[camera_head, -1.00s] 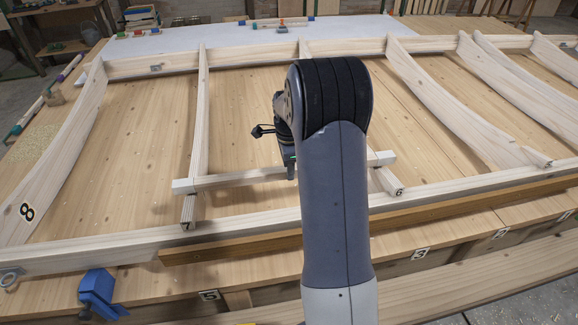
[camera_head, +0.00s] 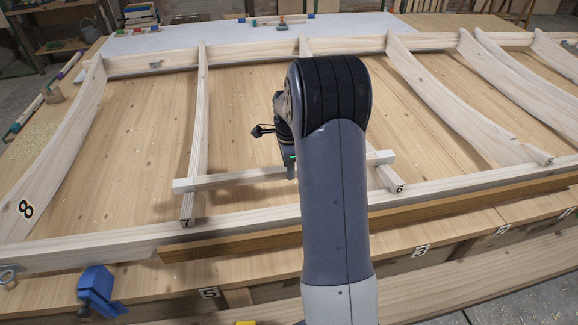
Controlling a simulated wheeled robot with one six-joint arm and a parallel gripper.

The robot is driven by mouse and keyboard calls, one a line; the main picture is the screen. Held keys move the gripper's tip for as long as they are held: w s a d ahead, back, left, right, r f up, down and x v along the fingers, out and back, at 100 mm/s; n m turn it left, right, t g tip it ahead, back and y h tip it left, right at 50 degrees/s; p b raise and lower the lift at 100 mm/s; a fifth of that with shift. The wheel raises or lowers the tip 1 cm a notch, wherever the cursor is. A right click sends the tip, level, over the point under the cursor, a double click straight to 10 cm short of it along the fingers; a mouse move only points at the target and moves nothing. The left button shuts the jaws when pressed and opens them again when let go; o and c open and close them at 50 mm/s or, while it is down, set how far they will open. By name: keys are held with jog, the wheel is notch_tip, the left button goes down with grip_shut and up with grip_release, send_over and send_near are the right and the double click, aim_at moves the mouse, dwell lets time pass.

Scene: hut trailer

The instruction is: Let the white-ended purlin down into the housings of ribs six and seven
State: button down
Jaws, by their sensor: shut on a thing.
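The white-ended purlin (camera_head: 232,180) lies crosswise between rib seven (camera_head: 200,130) on the left and rib six (camera_head: 388,180) on the right. Its left white end (camera_head: 183,186) is over rib seven near the foot, and its right white end (camera_head: 385,157) is at rib six. My gripper (camera_head: 290,174) is shut on the purlin near its middle, partly hidden behind my arm. The housings are covered by the purlin and my arm, so I cannot tell whether it is seated in them.
Rib eight (camera_head: 55,150) stands at the far left, and more curved ribs (camera_head: 450,100) stand to the right. A long brown batten (camera_head: 240,243) runs along the front. A blue clamp (camera_head: 98,291) sits at the front left. The bench between ribs seven and eight is clear.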

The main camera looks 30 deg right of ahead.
jog(key=shift+f, duration=0.45)
jog(key=c, duration=1)
grip_release()
notch_tip(320, 180, up, 11)
jog(key=shift+f+b, duration=0.1)
jog(key=shift+b, duration=0.2)
jog(key=shift+f, duration=0.1)
notch_tip(320, 180, down, 11)
jog(key=shift+r, duration=0.45)
